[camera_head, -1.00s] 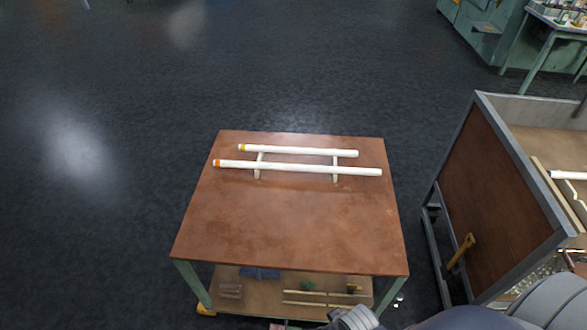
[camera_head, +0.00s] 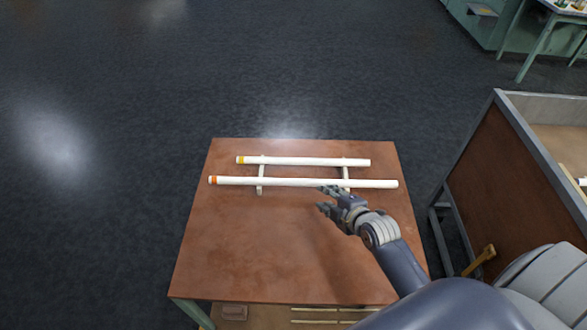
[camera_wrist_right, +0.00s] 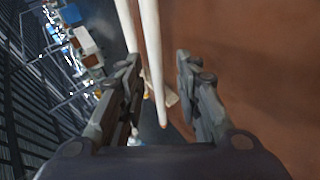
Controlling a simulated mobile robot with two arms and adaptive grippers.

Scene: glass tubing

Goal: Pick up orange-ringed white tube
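The orange-ringed white tube (camera_head: 270,181) lies across two small white supports on the brown table, its orange ring at the left end. A second, yellow-ringed white tube (camera_head: 300,161) lies parallel behind it on the same supports. My right gripper (camera_head: 321,198) is open and empty, just in front of the orange-ringed tube, right of its middle. In the right wrist view, the orange-ringed tube (camera_wrist_right: 152,60) shows between the spread fingers of the right gripper (camera_wrist_right: 158,60), apart from both. I cannot tell its exact depth there. My left gripper is not in view.
The front of the brown tabletop (camera_head: 260,250) is bare. A metal-framed crate (camera_head: 475,185) stands close to the table's right side. Open dark floor (camera_head: 90,200) lies to the left and behind. A green workbench is at the far right.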

